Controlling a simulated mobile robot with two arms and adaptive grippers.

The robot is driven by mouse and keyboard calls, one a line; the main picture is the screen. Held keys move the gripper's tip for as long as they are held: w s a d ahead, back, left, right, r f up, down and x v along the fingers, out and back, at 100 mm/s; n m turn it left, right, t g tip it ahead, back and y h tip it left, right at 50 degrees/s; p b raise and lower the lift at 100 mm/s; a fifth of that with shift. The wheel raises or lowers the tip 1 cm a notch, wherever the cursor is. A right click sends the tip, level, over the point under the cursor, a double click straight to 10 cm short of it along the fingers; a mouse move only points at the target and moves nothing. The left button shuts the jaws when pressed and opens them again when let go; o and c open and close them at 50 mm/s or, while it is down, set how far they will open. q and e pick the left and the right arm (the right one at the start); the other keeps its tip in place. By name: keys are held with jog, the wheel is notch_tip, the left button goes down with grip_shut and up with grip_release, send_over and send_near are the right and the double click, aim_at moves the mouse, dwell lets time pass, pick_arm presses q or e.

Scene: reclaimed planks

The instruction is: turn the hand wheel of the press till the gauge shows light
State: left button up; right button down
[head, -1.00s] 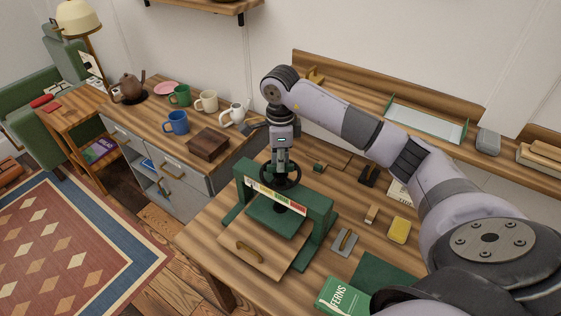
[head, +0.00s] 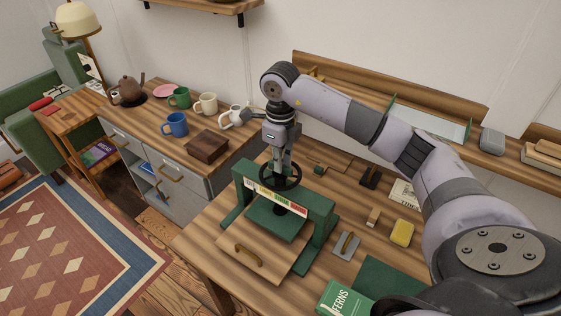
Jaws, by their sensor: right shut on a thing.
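The green press (head: 325,212) stands on the wooden workbench. Its dark hand wheel (head: 294,182) sits on top of the crossbar. A gauge strip (head: 276,193) with pale, yellow, green and red bands runs along the crossbar's front. Its pointer is too small to read. My right gripper (head: 281,171) points down from above and is shut on the hand wheel; its fingers partly hide the wheel. The green press plate (head: 275,222) is under the crossbar. My left gripper is out of view.
A board with a handle (head: 240,262) lies before the press. A grey handled tool (head: 346,246), yellow block (head: 402,233) and green book (head: 343,298) lie to the right. A side cabinet with mugs (head: 174,124) and a wooden box (head: 208,146) stands at left.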

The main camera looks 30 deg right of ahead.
dwell(0.4)
jog(key=c, duration=1.7)
grip_release()
notch_tip(320, 180, up, 12)
